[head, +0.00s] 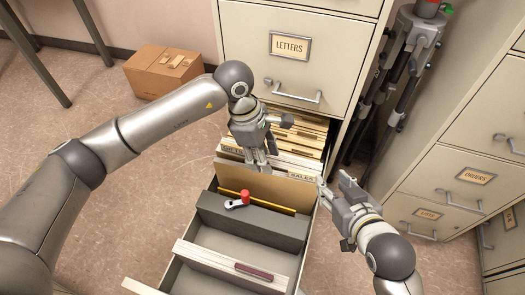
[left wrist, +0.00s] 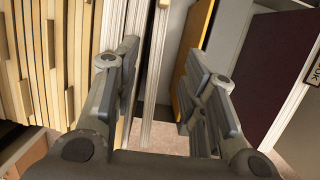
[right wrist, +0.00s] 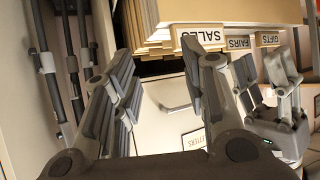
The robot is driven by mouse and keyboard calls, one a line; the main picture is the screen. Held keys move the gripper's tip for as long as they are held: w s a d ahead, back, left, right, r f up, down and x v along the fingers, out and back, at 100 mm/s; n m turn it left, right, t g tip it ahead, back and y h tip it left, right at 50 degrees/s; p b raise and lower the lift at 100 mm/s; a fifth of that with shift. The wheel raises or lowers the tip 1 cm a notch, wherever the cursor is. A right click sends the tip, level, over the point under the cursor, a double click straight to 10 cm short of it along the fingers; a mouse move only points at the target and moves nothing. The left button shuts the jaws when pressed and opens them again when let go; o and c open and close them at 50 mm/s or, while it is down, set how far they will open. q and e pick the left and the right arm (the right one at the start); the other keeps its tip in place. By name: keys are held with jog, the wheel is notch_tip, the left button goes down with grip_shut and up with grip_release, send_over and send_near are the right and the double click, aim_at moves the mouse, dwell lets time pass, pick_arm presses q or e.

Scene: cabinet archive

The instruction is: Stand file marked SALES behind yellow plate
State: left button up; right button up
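The file marked SALES (head: 258,183) stands in the open drawer, its brown face toward the front and its tab at the right. The tab also shows in the right wrist view (right wrist: 207,38). The yellow plate (head: 284,208) is a thin strip in front of that file; it also shows in the left wrist view (left wrist: 190,62). My left gripper (head: 262,160) is open above the files, just behind the SALES file's top edge. Pale file edges show between its fingers in its wrist view. My right gripper (head: 331,187) is open beside the drawer's right edge, near the SALES tab.
More files (head: 300,135) fill the drawer's rear. A dark grey divider (head: 250,225) stands in front of the yellow plate, with a red-topped object (head: 240,199) at it. The LETTERS drawer (head: 290,60) is closed; a cardboard box (head: 160,72) sits left.

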pick_arm(q)
jog(key=shift+p+v, duration=0.4)
jog(key=shift+v, duration=0.45)
jog(key=shift+p+v, duration=1.25)
jog(key=shift+v, duration=1.4)
pick_arm(e)
jog(key=s+d+f+g+h, duration=0.1)
jog(key=s+d+f+g, duration=0.1)
jog(key=s, duration=0.4)
jog(key=s+d+f+g+h, duration=0.1)
jog(key=s+d+f+g, duration=0.1)
jog(key=s+f+g, duration=0.2)
jog(key=shift+s+d+f+g, duration=0.2)
jog(key=shift+s+g, duration=0.8)
jog(key=shift+s, duration=0.55)
pick_arm(q)
jog(key=shift+r, duration=0.15)
jog(key=v, duration=1.1)
jog(key=shift+r, duration=0.4)
